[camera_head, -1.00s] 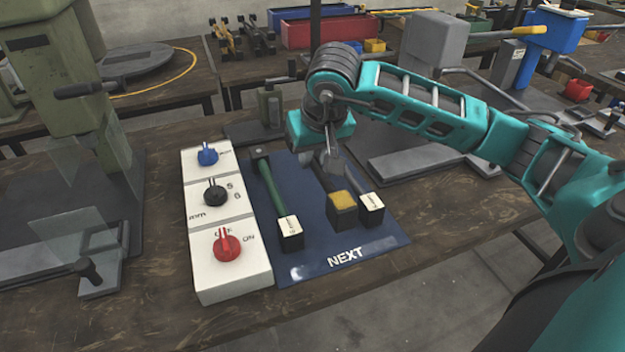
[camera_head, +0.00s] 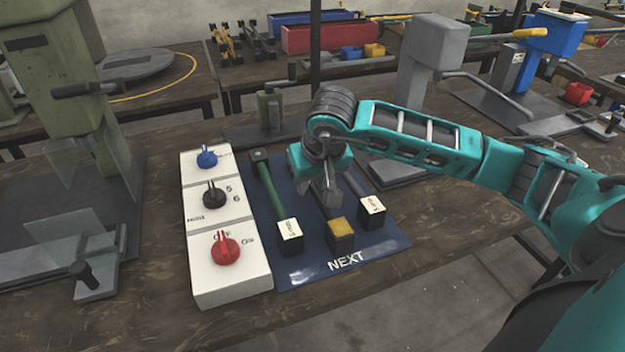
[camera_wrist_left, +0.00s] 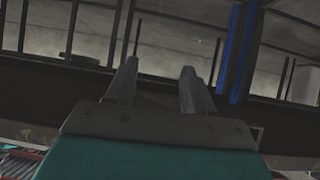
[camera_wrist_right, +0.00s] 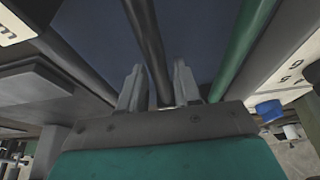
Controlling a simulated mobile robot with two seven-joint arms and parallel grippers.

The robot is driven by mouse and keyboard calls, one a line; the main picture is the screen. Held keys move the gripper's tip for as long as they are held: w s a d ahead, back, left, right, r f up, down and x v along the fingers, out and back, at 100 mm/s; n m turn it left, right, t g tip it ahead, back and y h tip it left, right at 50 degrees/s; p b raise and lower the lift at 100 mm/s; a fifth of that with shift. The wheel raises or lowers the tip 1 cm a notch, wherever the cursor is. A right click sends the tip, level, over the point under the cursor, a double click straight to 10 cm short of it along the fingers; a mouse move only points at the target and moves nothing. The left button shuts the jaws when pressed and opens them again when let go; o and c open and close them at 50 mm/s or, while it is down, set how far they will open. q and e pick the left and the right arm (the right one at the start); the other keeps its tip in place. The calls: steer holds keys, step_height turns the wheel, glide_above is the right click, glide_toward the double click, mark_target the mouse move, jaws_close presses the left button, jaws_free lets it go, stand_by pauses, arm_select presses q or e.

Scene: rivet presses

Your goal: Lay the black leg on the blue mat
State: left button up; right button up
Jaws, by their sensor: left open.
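The black leg (camera_head: 341,236), with a yellow-topped foot block, is over the blue mat (camera_head: 308,271), between the green leg and the grey leg. I cannot tell whether all of it touches the mat. My right gripper (camera_head: 327,203) points down with its fingers around the rod and looks shut on it. In the right wrist view the black rod (camera_wrist_right: 148,40) runs between the fingers (camera_wrist_right: 158,88); the mat (camera_wrist_right: 95,30) is behind. The wrist hides the rod's far end in the head view. My left gripper (camera_wrist_left: 158,80) is open and empty, away from the mat.
The green leg (camera_head: 270,190) and the grey leg (camera_head: 371,211) lie close on either side. A white control box (camera_head: 225,275) with blue, black and red knobs borders the mat's left. A green press (camera_head: 75,100) stands at left, a grey press (camera_head: 425,70) behind at right.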

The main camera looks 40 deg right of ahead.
mark_target(321, 197)
steer(key=shift+o, duration=0.9)
arm_select(q)
steer(key=shift+f, duration=0.1)
arm_select(e)
steer(key=shift+r, duration=0.15)
arm_select(q)
steer(key=shift+s+a+r+p, duration=0.25)
steer(key=shift+s+a+p, duration=0.15)
steer(key=shift+p, duration=0.55)
arm_select(e)
steer(key=v, duration=1.2)
arm_select(q)
steer(key=shift+w+d+r, duration=0.1)
steer(key=shift+w+r, duration=0.05)
arm_select(e)
steer(key=shift+s, duration=0.1)
